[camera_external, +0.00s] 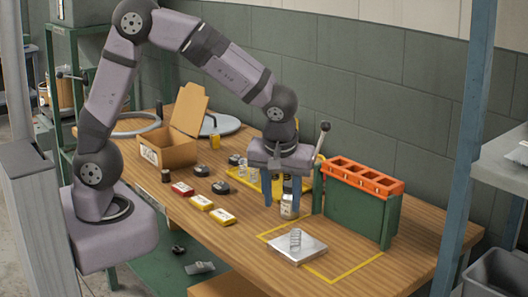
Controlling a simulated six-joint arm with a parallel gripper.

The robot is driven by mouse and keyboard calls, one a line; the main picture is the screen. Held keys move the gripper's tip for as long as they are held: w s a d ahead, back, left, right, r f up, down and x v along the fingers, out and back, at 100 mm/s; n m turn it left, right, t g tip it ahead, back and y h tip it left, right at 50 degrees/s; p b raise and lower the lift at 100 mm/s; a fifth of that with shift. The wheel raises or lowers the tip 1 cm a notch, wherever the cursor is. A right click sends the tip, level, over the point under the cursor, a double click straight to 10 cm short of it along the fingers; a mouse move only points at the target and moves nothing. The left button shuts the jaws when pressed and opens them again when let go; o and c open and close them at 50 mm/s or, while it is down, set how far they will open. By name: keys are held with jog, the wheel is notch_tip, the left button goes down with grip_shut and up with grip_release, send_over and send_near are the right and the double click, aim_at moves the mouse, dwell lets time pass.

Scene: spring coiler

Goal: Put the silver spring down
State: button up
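A green stand with an orange slotted top (362,178) and a lever (322,135) rise right of my gripper. A yellow tray (240,182) with clear jars is behind. An open cardboard box (168,153) and several small boxes (201,202) lie left. The front right bench is clear.

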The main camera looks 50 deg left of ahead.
jog(key=s+a+f+m+g+h, duration=0.2)
jog(key=s+a+f+m, duration=0.2)
jog(key=s+a, duration=0.9)
jog(key=a+m, duration=0.2)
jog(key=a, duration=0.1)
jog(key=shift+m+g+h, duration=0.4)
jog(key=shift+c, duration=1)
jog(key=shift+w, duration=0.1)
